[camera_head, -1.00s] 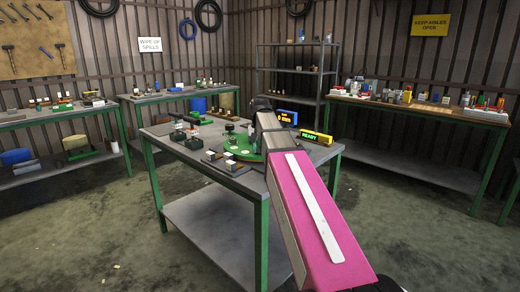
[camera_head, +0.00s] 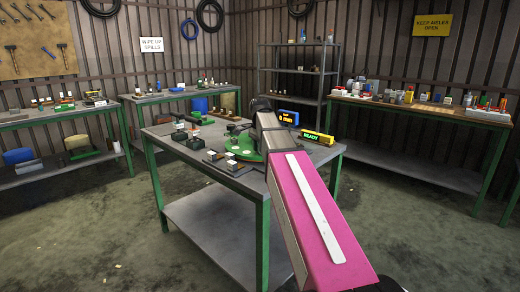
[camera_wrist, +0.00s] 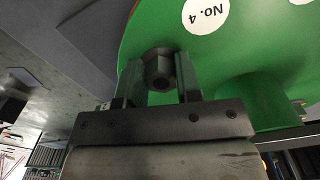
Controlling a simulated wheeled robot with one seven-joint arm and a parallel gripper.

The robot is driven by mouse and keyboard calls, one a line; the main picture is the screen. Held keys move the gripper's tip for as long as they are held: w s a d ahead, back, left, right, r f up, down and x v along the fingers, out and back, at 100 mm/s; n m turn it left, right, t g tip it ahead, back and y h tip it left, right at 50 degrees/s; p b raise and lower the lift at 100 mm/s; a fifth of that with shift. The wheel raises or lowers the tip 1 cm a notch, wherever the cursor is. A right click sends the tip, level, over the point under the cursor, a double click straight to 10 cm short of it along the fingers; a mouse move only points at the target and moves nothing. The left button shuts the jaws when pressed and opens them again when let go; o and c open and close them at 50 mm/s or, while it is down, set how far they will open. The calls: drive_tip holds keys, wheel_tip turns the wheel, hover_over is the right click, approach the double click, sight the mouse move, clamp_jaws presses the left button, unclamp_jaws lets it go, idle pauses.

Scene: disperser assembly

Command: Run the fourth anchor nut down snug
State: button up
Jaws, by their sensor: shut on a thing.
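A green round plate (camera_wrist: 245,60) fills the upper right of the wrist view, with a white "No. 4" label (camera_wrist: 206,14) upside down on it. A dark hex nut (camera_wrist: 157,66) sits at the plate beside the label. My gripper (camera_wrist: 160,76) is shut on this nut, one finger on each side. Whether the nut touches the plate's face cannot be told. In the head view the green plate (camera_head: 232,154) is on the middle table (camera_head: 225,197), and my arm hides part of it. The nut cannot be made out there.
A yellow display reading "READY" (camera_head: 317,138) and a blue display (camera_head: 288,117) stand behind my arm on the table. Small blocks and dark trays (camera_head: 190,141) lie left of the plate. Other benches (camera_head: 420,108) stand along the walls.

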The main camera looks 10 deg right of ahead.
drive_tip(key=m, duration=0.5)
drive_tip(key=shift+w, duration=0.15)
drive_tip(key=shift+m, duration=0.3)
idle(0.3)
drive_tip(key=o, duration=0.9)
wheel_tip(320, 180, up, 11)
drive_tip(key=shift+f, duration=0.1)
